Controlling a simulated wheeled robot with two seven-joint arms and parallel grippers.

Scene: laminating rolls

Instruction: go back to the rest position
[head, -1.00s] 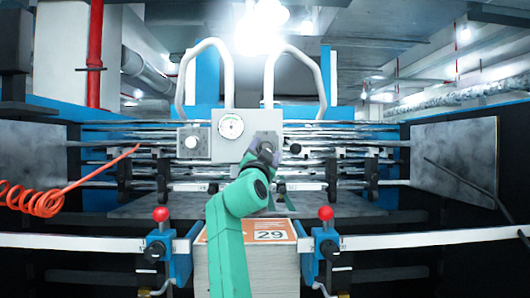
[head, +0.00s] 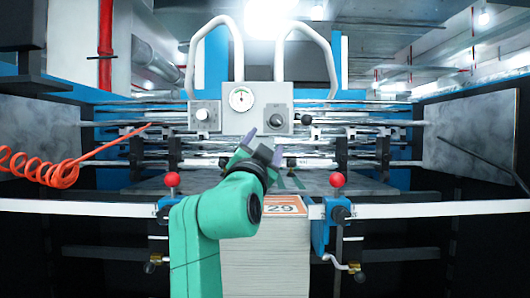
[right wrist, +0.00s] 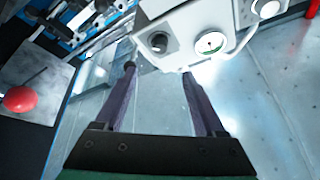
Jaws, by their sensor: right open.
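My right gripper (head: 263,145) is open and empty in the head view, at the end of my green arm. It shows just below the control box, apart from it as far as I can see. In the right wrist view its two dark fingers (right wrist: 159,73) are spread with nothing between them, and the box shows past them. The grey box (head: 259,98) carries a round white gauge (head: 241,98) and a dark knob (head: 276,121). The gauge also shows in the right wrist view (right wrist: 210,43). My left gripper is not in view.
A tall paper stack (head: 265,255), its orange-and-white top sheet marked 29, stands behind my arm. Blue clamps with red balls (head: 172,179) (head: 337,180) flank it on a white rail (head: 430,211). An orange coiled hose (head: 50,172) hangs at left.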

